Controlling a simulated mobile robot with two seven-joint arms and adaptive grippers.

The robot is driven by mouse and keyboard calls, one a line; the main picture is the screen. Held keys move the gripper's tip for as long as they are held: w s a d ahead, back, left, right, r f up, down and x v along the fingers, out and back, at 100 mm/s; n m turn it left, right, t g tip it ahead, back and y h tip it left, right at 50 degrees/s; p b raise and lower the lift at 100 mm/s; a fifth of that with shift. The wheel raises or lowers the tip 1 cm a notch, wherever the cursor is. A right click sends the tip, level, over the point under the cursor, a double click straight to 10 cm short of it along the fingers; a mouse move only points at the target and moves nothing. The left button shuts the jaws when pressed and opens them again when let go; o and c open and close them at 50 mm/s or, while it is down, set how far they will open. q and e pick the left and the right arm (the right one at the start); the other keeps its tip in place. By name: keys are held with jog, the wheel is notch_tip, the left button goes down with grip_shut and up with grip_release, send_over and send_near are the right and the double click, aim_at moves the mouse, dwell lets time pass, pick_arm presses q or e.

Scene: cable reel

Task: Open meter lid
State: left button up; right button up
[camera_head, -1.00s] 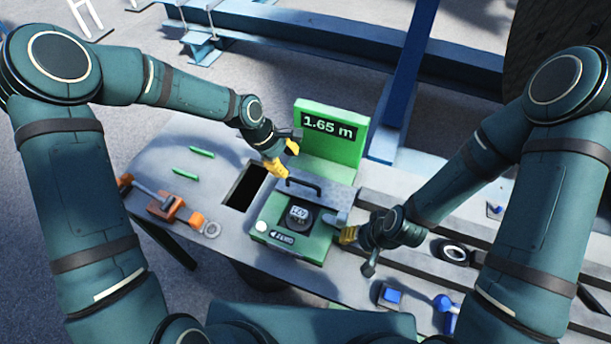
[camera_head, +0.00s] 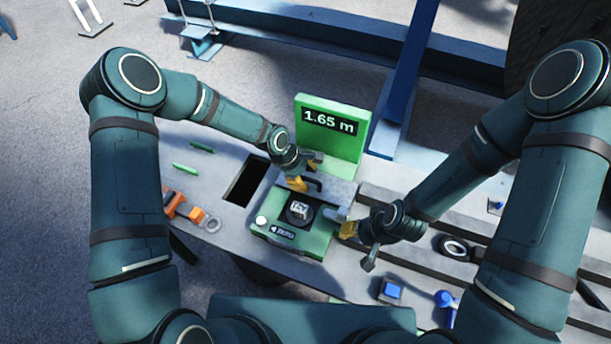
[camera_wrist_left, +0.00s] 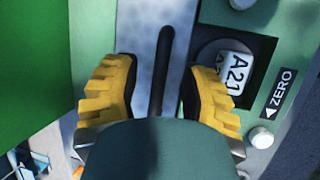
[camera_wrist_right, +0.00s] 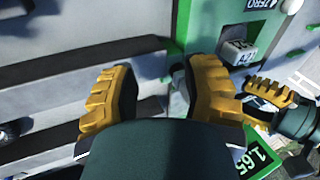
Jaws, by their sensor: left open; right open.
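A grey speckled lid (camera_head: 340,191) with a black bar handle (camera_head: 314,183) lies behind the counter. My left gripper (camera_head: 297,184) is open at the handle. In the left wrist view, the handle (camera_wrist_left: 162,65) runs between the yellow fingers (camera_wrist_left: 158,95), apart from both. My right gripper (camera_head: 347,230) is open at the meter's right side, near a grey tab (camera_head: 335,213). In the right wrist view its fingers (camera_wrist_right: 165,95) are apart.
A green display (camera_head: 330,130) reading 1.65 m stands behind the meter. A dark rectangular opening (camera_head: 246,181) is left of it. Grey rails (camera_head: 440,216) run to the right.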

aim_at(311, 175)
pick_arm(q)
grip_shut()
jog(key=shift+w+r+g, duration=0.2)
jog(key=shift+r+g, duration=0.05)
jog(key=shift+g, duration=0.05)
dwell(0.5)
jog(key=shift+w+d+r+g+y, duration=0.2)
jog(key=shift+w+r+g+y, duration=0.15)
jog(key=shift+g, duration=0.15)
jog(key=shift+w+d+r+n+g, duration=0.2)
jog(key=shift+w+r+n+g, duration=0.15)
jog(key=shift+g, duration=0.25)
jog(key=shift+w+d+r+n+g+y+b, duration=0.2)
jog(key=shift+w+g+y+b, duration=0.15)
jog(key=shift+w+g+b, duration=0.35)
jog(key=shift+w+d+r+n+g+y+b, duration=0.15)
jog(key=shift+w+g+y+b, duration=0.25)
jog(key=shift+g, duration=0.6)
pick_arm(e)
jog(key=shift+a+f, duration=0.1)
jog(key=shift+f, duration=1)
